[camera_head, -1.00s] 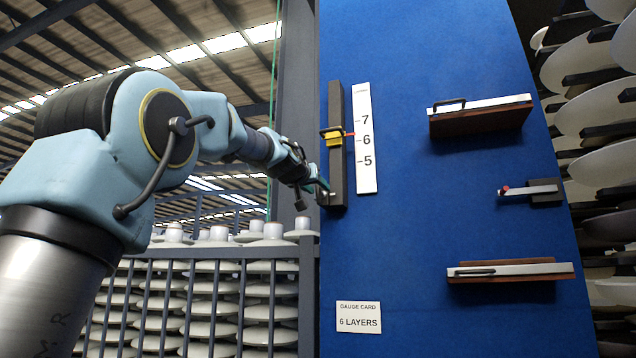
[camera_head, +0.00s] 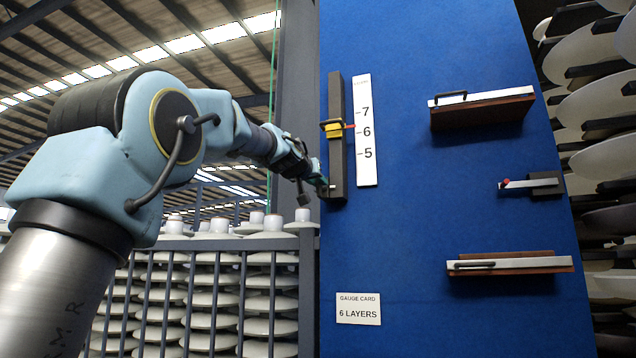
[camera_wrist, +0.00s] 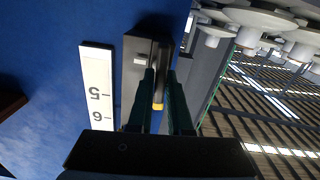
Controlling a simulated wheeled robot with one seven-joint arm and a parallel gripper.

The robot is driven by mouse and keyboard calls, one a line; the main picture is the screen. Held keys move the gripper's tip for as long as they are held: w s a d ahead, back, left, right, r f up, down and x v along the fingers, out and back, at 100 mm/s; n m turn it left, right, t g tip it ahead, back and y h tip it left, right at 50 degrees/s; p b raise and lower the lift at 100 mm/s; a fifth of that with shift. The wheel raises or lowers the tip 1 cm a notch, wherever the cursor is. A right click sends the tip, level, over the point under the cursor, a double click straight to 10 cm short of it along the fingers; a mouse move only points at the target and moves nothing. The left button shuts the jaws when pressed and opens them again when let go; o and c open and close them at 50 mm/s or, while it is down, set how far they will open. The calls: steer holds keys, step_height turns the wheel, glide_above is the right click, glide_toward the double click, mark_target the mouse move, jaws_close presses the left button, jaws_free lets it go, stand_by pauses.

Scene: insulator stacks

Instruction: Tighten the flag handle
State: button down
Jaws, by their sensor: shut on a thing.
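A dark upright rail (camera_head: 337,100) is fixed to the blue panel. A yellow slider (camera_head: 333,130) with a dark loop handle and a red pointer sits on it, the pointer close to the 6 mark of the white scale (camera_head: 367,170). My gripper (camera_head: 324,187) is at the rail's lower end. In the wrist view my gripper (camera_wrist: 160,75) is shut on a narrow grey part beside the rail (camera_wrist: 133,80), which I take as the flag handle (camera_wrist: 160,85). The fingers hide most of it, and its angle is unclear. A bit of yellow shows between the fingers.
A gauge card (camera_head: 358,308) reads 6 LAYERS. Two shelf-like pieces with handles, upper (camera_head: 480,108) and lower (camera_head: 510,266), and a small red-tipped lever (camera_head: 530,184) stick out on the right. A dark post (camera_head: 297,90) and a fence (camera_head: 200,300) stand left of the panel.

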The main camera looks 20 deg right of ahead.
steer(key=shift+m+b, duration=0.4)
steer(key=m+b, duration=0.2)
steer(key=m, duration=0.1)
steer(key=shift+f, duration=0.1)
steer(key=m+b, duration=0.2)
steer(key=m, duration=0.3)
steer(key=shift+s+d, duration=0.15)
steer(key=m, duration=0.5)
steer(key=shift+d+f+b, duration=0.1)
steer(key=shift+f+b, duration=0.05)
steer(key=shift+b, duration=0.2)
steer(key=m, duration=0.4)
steer(key=shift+s+f+m, duration=0.1)
steer(key=shift+m, duration=0.6)
steer(key=c, duration=0.9)
jaws_free()
